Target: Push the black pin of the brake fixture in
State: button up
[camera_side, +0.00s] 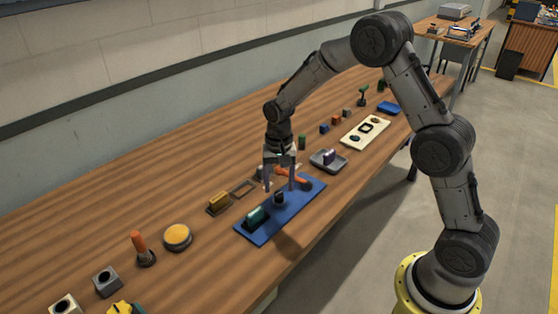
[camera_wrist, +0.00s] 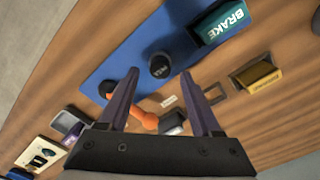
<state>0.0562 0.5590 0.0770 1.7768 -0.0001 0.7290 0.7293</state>
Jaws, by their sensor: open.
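The brake fixture is a blue plate (camera_side: 262,232) on the table, also in the wrist view (camera_wrist: 121,65). It carries a green block lettered BRAKE (camera_side: 256,217), also in the wrist view (camera_wrist: 222,20). The round black pin (camera_side: 279,198) stands up from the plate, and its top shows in the wrist view (camera_wrist: 160,65). An orange lever (camera_wrist: 145,116) lies at the plate's other end. My gripper (camera_side: 279,187) is open, pointing down over the plate, with nothing between its fingers. In the wrist view the pin shows between the fingertips (camera_wrist: 160,75); I cannot tell the height gap.
A yellow-brown block in a dark holder (camera_side: 218,203) and an empty frame (camera_side: 243,189) lie left of the plate. A grey tray with a purple part (camera_side: 328,160) stands beyond it. A round yellow button (camera_side: 177,237) is nearer. Bare wood lies toward the wall.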

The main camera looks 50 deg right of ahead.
notch_tip(320, 180, up, 11)
dwell(0.3)
notch_tip(320, 180, up, 8)
jog(key=r+t, duration=0.1)
jog(key=t, duration=0.1)
send_over(279, 193)
jog(key=s, duration=0.3)
jog(key=s+a+r+n+t, duration=0.2)
jog(key=s+r, duration=0.4)
jog(key=s, duration=0.5)
jog(key=s+f+n, duration=0.3)
jog(key=s, duration=0.4)
jog(key=s+f+n+t, duration=0.1)
jog(key=s+f+n, duration=0.2)
jog(key=s, duration=0.4)
jog(key=shift+a+n+t, duration=0.25)
jog(key=shift+n+t, duration=0.05)
jog(key=shift+n, duration=0.2)
